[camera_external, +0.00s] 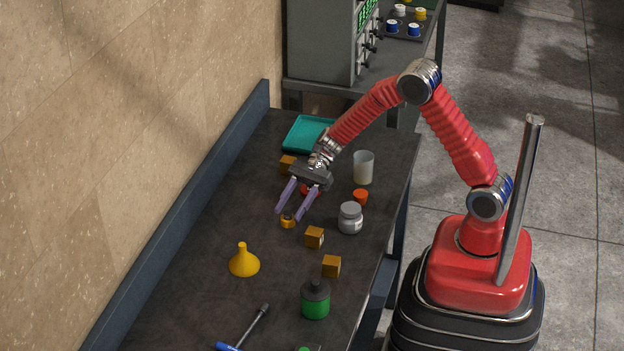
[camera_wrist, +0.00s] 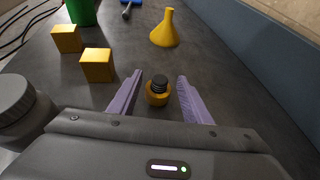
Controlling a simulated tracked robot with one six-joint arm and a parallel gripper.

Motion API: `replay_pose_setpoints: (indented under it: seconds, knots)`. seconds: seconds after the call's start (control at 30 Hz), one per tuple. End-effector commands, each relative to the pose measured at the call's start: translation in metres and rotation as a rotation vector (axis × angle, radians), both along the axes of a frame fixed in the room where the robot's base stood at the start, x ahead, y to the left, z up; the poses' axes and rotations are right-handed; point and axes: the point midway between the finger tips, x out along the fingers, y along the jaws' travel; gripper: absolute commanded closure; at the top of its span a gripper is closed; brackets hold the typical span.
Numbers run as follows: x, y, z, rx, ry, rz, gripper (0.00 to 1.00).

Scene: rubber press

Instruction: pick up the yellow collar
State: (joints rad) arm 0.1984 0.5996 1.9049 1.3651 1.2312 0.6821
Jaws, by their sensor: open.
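The yellow collar (camera_external: 288,223) is a small ring low on the dark bench top. In the wrist view the yellow collar (camera_wrist: 158,98) sits around a black ridged piece (camera_wrist: 160,83) that rises above it. My gripper (camera_external: 289,213) is open, with its two purple fingers pointing down towards the collar. In the wrist view my gripper (camera_wrist: 160,76) has one finger on each side of the collar, with a visible gap on both sides. The fingers do not appear to touch it. I cannot tell how high the fingertips are above the bench.
A yellow funnel (camera_external: 244,263), wooden-looking blocks (camera_external: 314,238) and a grey jar (camera_external: 350,219) stand around the collar. A green canister (camera_external: 315,302), white cup (camera_external: 363,168) and teal tray (camera_external: 291,137) are farther off. A blue ledge (camera_external: 190,207) runs along the wall.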

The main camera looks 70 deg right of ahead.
Motion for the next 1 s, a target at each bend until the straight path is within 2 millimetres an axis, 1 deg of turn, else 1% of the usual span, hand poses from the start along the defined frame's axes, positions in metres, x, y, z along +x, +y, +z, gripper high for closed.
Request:
replay_pose_setpoints:
  seconds: [0.03,0.1,0.2,0.73,1.0]
  knots:
    - [0.001,0.007,-0.003,0.000,0.001,0.002,0.56]
    - [0.003,0.014,-0.006,-0.001,0.000,0.002,0.56]
    - [0.005,0.019,-0.008,0.000,0.000,0.000,0.56]
    - [0.005,0.019,-0.008,0.000,0.000,-0.001,0.56]
    - [0.005,0.019,-0.008,0.000,0.000,-0.001,0.74]
